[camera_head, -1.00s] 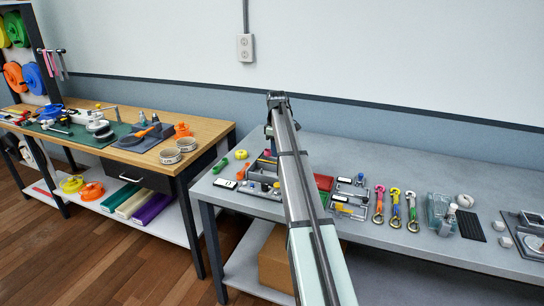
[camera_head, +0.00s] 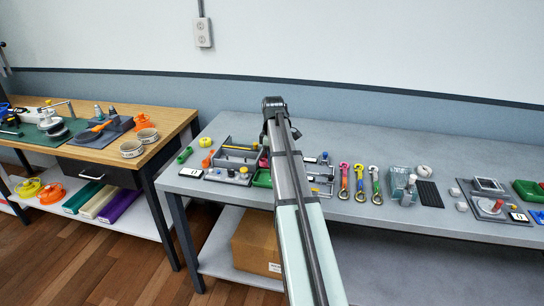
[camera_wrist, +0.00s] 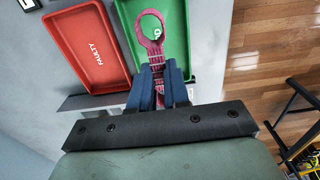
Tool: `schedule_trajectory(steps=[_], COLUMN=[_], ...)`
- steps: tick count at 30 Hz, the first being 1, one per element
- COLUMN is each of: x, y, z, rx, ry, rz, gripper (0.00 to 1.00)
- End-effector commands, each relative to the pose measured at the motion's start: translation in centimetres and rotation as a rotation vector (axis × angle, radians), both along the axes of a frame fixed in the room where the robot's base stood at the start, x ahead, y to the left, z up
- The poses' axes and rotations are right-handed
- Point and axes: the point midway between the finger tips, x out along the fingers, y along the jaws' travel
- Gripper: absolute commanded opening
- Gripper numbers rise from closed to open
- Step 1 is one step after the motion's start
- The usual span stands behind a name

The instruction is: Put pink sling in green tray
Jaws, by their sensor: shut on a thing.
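My gripper (camera_wrist: 160,90) is shut on the pink sling (camera_wrist: 153,48) in the wrist view. The sling's ring-shaped loop stretches out past the fingertips, and a short length shows between the fingers. The green tray (camera_wrist: 175,22) lies beneath the loop, with a small white mark on its floor. From this angle I cannot tell how high the sling is above it. In the head view, part of a green tray (camera_head: 262,179) shows just left of my arm.
A red tray marked FAULTY (camera_wrist: 88,48) lies beside the green tray. A grey organiser (camera_head: 236,159) stands left of my arm; several hooked straps (camera_head: 360,182) lie to its right. The grey table's (camera_head: 400,147) back strip is clear.

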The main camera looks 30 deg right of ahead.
Motion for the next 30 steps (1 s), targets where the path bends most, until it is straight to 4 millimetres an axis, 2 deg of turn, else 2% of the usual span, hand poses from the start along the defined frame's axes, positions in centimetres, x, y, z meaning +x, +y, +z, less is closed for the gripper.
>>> schedule_trajectory(steps=[21, 30], x=[0.0, 0.0], y=[0.0, 0.0], z=[-4.8, -5.6], rx=[0.000, 0.000], ry=[0.000, 0.000], rz=[-0.001, -0.001], gripper=[0.00, 0.00])
